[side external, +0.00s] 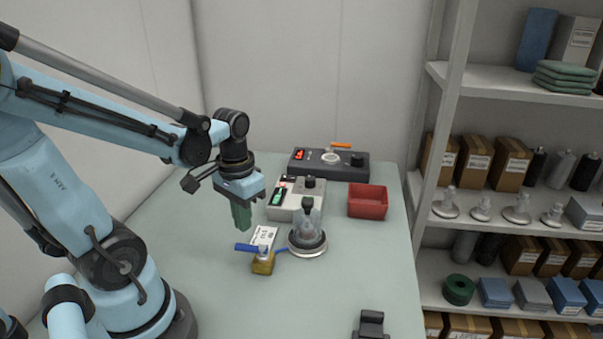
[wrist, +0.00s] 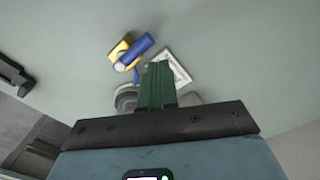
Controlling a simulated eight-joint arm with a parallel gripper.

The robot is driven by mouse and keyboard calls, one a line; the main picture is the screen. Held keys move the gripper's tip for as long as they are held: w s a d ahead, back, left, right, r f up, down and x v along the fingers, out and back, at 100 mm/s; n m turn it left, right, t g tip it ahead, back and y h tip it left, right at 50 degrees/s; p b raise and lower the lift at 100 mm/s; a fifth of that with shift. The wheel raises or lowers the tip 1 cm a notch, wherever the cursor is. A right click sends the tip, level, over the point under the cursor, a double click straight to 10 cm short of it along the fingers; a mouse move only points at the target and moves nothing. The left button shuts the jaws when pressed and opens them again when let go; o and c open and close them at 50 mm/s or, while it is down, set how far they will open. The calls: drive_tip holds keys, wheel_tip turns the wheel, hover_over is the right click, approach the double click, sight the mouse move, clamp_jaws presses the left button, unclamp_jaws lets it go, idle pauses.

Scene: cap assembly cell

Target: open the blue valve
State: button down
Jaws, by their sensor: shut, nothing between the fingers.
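The valve has a brass-yellow body (side external: 263,264) and a blue handle (side external: 244,247). It sits on the table, and in the side view the handle sticks out to the left of the body. In the wrist view the blue handle (wrist: 138,50) lies at a slant beside the yellow body (wrist: 120,48). A thin blue hose (side external: 282,250) runs right from the valve to a clear dome on a round base (side external: 307,247). My gripper (side external: 243,226), with green fingers, is shut and empty above the table, apart from the valve. The fingers (wrist: 157,68) point down and partly hide the round base in the wrist view.
A white printed card (side external: 264,236) lies behind the valve. Behind are a light box with a green display (side external: 298,197), a dark instrument (side external: 328,165) and a red bin (side external: 367,201). A black holder (side external: 371,325) stands at the front edge. The table's front left is clear.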

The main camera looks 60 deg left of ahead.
sight(239, 244)
idle(0.3)
drive_tip(key=shift+f, duration=2.3)
drive_tip(key=shift+s, duration=0.2)
drive_tip(key=shift+s+d, duration=0.15)
drive_tip(key=shift+s, duration=0.15)
drive_tip(key=shift+s+d, duration=0.1)
drive_tip(key=shift+s, duration=0.1)
drive_tip(key=shift+s+d, duration=0.2)
drive_tip(key=shift+s, duration=0.05)
